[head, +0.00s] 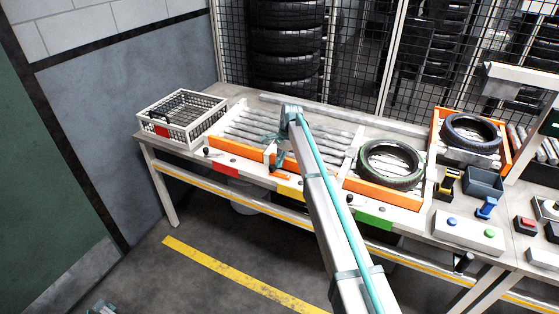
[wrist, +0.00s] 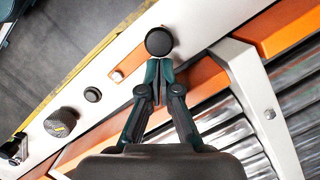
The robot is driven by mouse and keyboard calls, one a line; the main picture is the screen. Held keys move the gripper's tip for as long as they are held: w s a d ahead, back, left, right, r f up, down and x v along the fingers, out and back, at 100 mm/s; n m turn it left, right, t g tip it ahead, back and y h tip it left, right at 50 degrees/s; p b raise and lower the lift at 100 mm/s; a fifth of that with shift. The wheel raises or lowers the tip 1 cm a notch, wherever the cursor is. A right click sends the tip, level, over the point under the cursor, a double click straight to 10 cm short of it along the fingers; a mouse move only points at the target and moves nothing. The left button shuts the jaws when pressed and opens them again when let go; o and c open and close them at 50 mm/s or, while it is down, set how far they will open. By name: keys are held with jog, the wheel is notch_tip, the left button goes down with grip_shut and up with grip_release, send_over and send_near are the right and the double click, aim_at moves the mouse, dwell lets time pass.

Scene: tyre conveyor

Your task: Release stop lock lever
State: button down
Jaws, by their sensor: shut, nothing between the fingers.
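A lever with a round black knob (wrist: 159,41) is on the white front rail in the wrist view. A flat orange piece with a small bolt (wrist: 127,68) lies beside the knob. My gripper (wrist: 160,70) is shut and empty, with its fingertips together right at the near side of the knob. I cannot tell whether they touch it. In the head view my gripper (head: 275,165) is low over the middle of the conveyor's front edge, above an orange piece (head: 280,177). The knob is hidden there.
A ridged dark dial (wrist: 60,122) and a small black button (wrist: 93,95) sit on the rail. A white bracket (wrist: 245,85) stands close right of my fingers. A wire basket (head: 185,117) is at the left end, and a tyre (head: 391,165) lies to the right.

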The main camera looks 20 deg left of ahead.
jog(key=shift+s+a+b, duration=0.2)
jog(key=shift+s+b, duration=0.05)
jog(key=shift+s, duration=0.3)
jog(key=shift+s+a+b, duration=0.15)
jog(key=shift+s+b, duration=0.05)
jog(key=shift+s, duration=0.3)
jog(key=shift+w, duration=0.1)
